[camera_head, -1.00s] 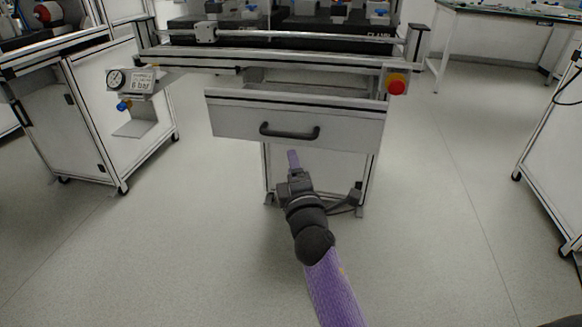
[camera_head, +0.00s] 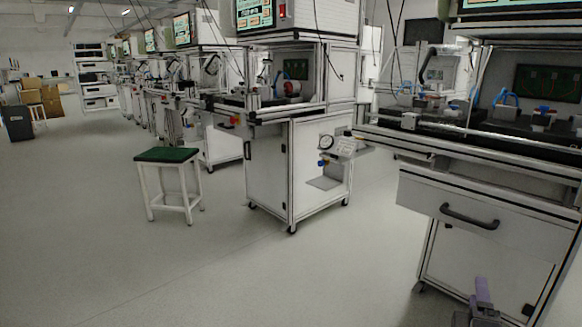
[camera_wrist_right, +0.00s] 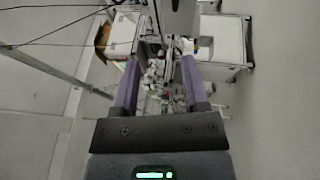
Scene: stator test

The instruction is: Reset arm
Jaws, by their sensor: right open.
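My right gripper (camera_head: 482,290) shows only in part at the lower right of the head view, with a purple finger pointing up below a drawer front. In the right wrist view (camera_wrist_right: 160,88) its two purple fingers stand apart with nothing held between them. The white drawer (camera_head: 425,197) with a dark handle (camera_head: 468,216) is above the gripper and apart from it. I cannot tell how far the drawer is pulled out. My left gripper is not in view.
A workstation cabinet (camera_head: 266,178) on castors stands in the middle, with a pressure gauge (camera_head: 327,142) at its side. A stool with a green seat (camera_head: 167,155) stands left of it. More machines line the back. The grey floor (camera_head: 150,270) at front left is clear.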

